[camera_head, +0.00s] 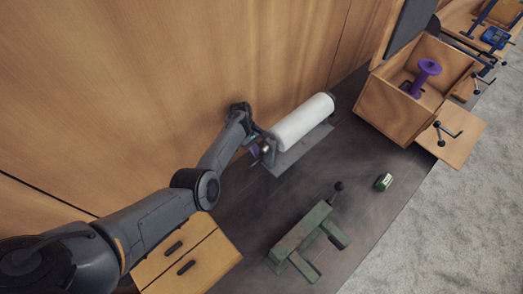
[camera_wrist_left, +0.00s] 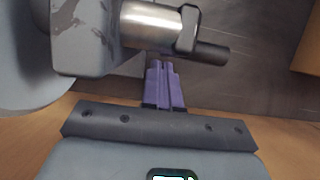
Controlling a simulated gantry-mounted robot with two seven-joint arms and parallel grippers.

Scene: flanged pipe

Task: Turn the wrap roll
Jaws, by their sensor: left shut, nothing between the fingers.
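The white wrap roll (camera_head: 303,122) lies on its side on a grey stand (camera_head: 292,155) against the wooden wall. In the left wrist view, a grey bracket (camera_wrist_left: 82,40) with worn paint, a shiny metal cylinder (camera_wrist_left: 150,27) and a dark handle (camera_wrist_left: 212,53) show at its end. A pale rounded surface (camera_wrist_left: 22,75) at the left edge may be part of the roll. My left gripper (camera_head: 256,152) is at the roll's near-left end. Its purple fingers (camera_wrist_left: 163,70) are shut and empty, close to the cylinder and handle; contact is unclear. My right gripper is not in view.
A green bench-like fixture (camera_head: 303,228) with a dark knobbed lever and a small green-and-white object (camera_head: 384,182) are on the dark table. An open wooden box (camera_head: 393,108) with a purple spool (camera_head: 424,76) stands right. Wooden drawers (camera_head: 190,262) are below my left arm.

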